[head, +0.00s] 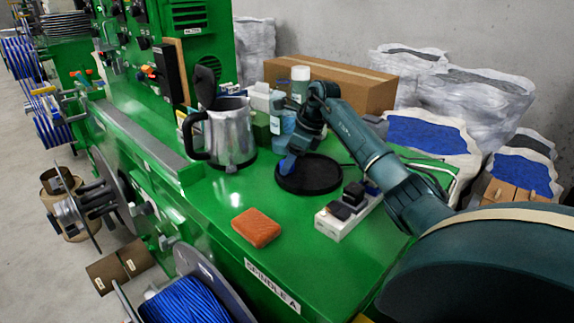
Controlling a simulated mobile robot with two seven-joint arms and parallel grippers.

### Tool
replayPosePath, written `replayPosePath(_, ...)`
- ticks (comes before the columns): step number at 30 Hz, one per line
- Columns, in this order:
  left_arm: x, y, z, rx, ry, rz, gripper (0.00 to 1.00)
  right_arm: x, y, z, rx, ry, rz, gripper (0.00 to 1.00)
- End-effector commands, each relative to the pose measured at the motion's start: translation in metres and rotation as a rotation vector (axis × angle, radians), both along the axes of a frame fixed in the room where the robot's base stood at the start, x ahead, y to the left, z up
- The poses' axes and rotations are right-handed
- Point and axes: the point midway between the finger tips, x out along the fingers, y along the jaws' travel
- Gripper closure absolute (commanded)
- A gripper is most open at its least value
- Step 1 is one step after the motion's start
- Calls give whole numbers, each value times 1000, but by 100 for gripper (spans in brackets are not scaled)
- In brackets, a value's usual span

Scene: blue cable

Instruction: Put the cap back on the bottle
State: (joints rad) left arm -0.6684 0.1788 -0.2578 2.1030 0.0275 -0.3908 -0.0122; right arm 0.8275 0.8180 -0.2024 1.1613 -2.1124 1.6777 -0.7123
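I cannot pick out a loose cap. My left gripper is not in view.
A steel kettle (233,135) with a black handle stands left of the gripper. An orange sponge (256,227) lies near the front edge. A white box with black items (345,217) sits below my arm. A cardboard box (335,83) stands behind. The green top around the sponge is clear.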

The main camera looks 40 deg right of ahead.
Motion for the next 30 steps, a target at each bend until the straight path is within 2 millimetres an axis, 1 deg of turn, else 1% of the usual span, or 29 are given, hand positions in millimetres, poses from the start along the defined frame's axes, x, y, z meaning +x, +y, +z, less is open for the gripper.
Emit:
replayPosePath(1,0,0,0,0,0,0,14,0,0,0,0,0,0,52)
replayPosePath(2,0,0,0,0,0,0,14,0,0,0,0,0,0,55)
replayPosePath(15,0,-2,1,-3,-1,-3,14,0,0,0,0,0,0,90)
replayPosePath(20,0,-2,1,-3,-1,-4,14,0,0,1,0,-1,0,90)
replayPosePath(23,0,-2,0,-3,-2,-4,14,1,0,8,-1,-3,0,90)
replayPosePath(26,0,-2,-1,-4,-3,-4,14,1,-1,24,-2,-5,0,90)
replayPosePath(30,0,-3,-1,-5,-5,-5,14,1,-1,54,-2,-6,0,90)
